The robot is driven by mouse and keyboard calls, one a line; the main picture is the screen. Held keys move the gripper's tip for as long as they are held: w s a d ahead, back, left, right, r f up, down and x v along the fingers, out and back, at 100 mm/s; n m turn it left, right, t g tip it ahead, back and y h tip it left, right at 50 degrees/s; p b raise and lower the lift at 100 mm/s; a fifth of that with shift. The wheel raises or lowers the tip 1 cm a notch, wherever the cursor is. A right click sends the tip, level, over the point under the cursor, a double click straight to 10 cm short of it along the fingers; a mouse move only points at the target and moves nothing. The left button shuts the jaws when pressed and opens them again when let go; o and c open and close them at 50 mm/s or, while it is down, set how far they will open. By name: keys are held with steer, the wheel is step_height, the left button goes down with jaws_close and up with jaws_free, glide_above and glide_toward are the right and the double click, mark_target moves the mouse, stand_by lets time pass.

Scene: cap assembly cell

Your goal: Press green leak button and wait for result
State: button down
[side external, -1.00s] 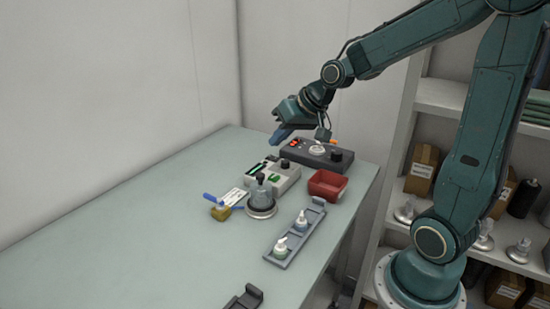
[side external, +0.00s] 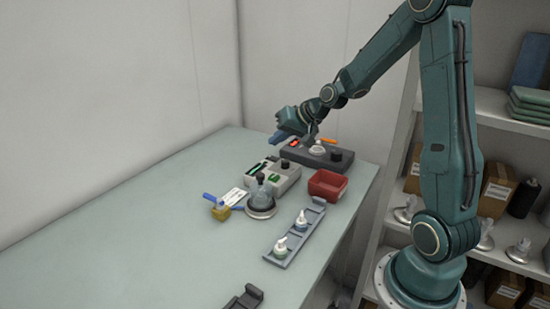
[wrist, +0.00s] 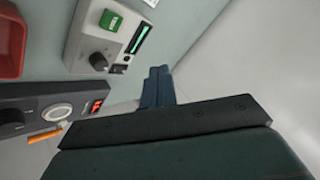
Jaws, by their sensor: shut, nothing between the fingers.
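The light grey tester box (side external: 286,180) stands on the table, with a green button (side external: 274,178), a lit green display strip (side external: 255,168) and a black knob. In the wrist view the green button (wrist: 110,20) is at the top, with the display (wrist: 139,39) beside it. My gripper (side external: 284,136) is shut and empty, its blue fingers behind the tester box and beside the dark box. The fingers (wrist: 158,86) show in the wrist view apart from the green button. No result text is readable.
A dark box (side external: 340,164) with red digits and a white dial stands right of the gripper. A red bin (side external: 327,185), a clear dome (side external: 262,190) and a grey tray (side external: 291,241) with white pump caps are in front. The left of the table (side external: 130,220) is clear.

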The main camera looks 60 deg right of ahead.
mark_target(278, 178)
steer(key=shift+f, duration=0.2)
steer(key=shift+f, duration=4.2)
steer(key=shift+f, duration=0.9)
steer(key=shift+r, duration=0.1)
stand_by(0.3)
steer(key=shift+r, duration=0.8)
steer(key=shift+r, duration=0.1)
steer(key=shift+r, duration=2.4)
